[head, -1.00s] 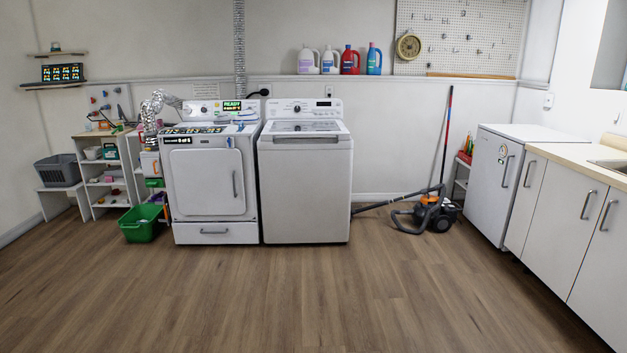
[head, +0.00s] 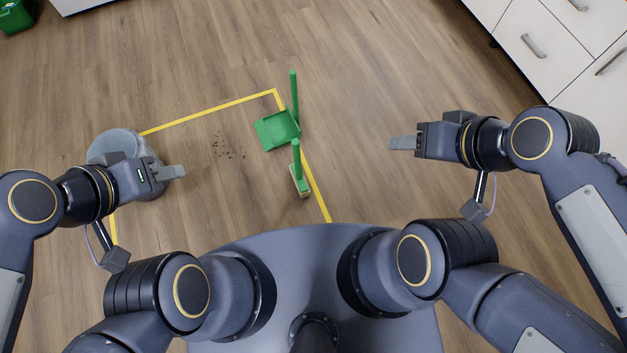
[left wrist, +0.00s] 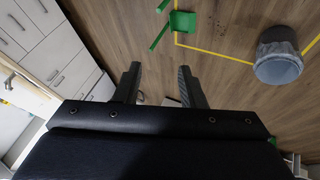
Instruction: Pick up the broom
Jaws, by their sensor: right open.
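The broom, a short hand brush, has an upright green handle (head: 296,155) and a tan head (head: 302,189). It stands on the wood floor by the right-hand yellow tape line, just in front of my base. A green dustpan (head: 272,131) with a tall green handle is just beyond it; the dustpan also shows in the left wrist view (left wrist: 182,22). My left gripper (head: 177,172) is left of the broom, raised and empty; its fingers (left wrist: 159,84) are apart in the left wrist view. My right gripper (head: 402,143) is open and empty, right of the broom.
Yellow tape (head: 210,112) marks an area on the floor with dark debris (head: 228,146) inside. A grey bin (head: 112,143) stands behind my left gripper. White cabinets (head: 545,50) are at upper right. A green container (head: 16,17) is at upper left.

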